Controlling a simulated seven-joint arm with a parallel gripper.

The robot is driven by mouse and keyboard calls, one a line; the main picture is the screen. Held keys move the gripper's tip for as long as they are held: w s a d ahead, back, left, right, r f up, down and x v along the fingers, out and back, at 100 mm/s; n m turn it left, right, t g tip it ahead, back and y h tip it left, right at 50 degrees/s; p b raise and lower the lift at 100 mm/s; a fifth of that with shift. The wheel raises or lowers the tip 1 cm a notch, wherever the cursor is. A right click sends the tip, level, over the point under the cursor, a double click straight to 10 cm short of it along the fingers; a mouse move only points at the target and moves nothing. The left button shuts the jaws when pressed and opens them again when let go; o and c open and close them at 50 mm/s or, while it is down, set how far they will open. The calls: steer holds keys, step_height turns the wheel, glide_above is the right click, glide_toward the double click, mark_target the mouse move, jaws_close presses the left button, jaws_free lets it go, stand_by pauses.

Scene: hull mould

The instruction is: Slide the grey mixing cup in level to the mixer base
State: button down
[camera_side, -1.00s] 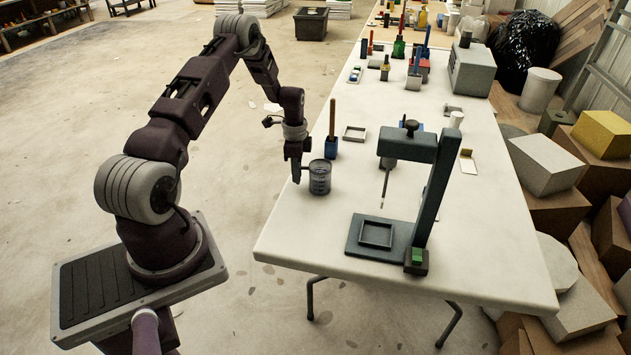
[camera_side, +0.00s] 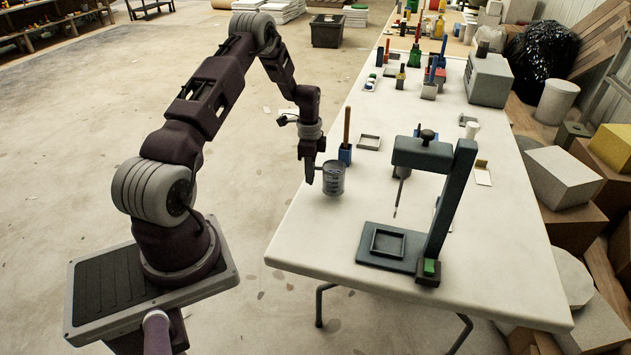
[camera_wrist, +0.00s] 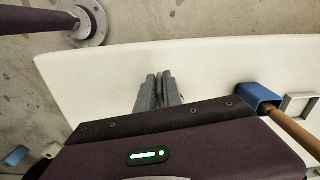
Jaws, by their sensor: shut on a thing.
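In the wrist view the gripper's fingers (camera_wrist: 160,88) are close together, and the cup does not show there. The mixer base (camera_side: 415,250) is a dark blue-grey plate with a raised square rim, to the right of and nearer than the cup. The mixer's head (camera_side: 425,153) overhangs it, with a thin stirring rod (camera_side: 399,195) hanging down.
A blue holder with a wooden-handled tool (camera_side: 345,154) stands just behind the cup; the holder also shows in the wrist view (camera_wrist: 256,97). A small square tray (camera_side: 369,142) lies behind. The mixer's post (camera_side: 449,205) rises at the right. The table between cup and base is clear.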

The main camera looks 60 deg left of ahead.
step_height(320, 180, up, 7)
steer(key=shift+m, duration=0.9)
steer(key=s+d+f, duration=0.1)
steer(key=s+d, duration=0.1)
steer(key=d, duration=0.2)
steer(key=s+d+f, duration=0.2)
steer(key=s+d, duration=0.1)
steer(key=d, duration=0.1)
steer(key=s+d+f, duration=0.2)
steer(key=d, duration=0.3)
steer(key=shift+s+d+f, duration=0.1)
steer(key=shift+s+f, duration=0.05)
steer(key=shift+w+d+f, duration=0.25)
steer(key=shift+w+d, duration=0.35)
steer(key=shift+w+d+f, duration=0.2)
steer(key=shift+w+d, duration=0.35)
steer(key=shift+w, duration=0.05)
steer(key=shift+w+d, duration=1.25)
steer(key=shift+w+d, duration=1.2)
steer(key=shift+d, duration=0.05)
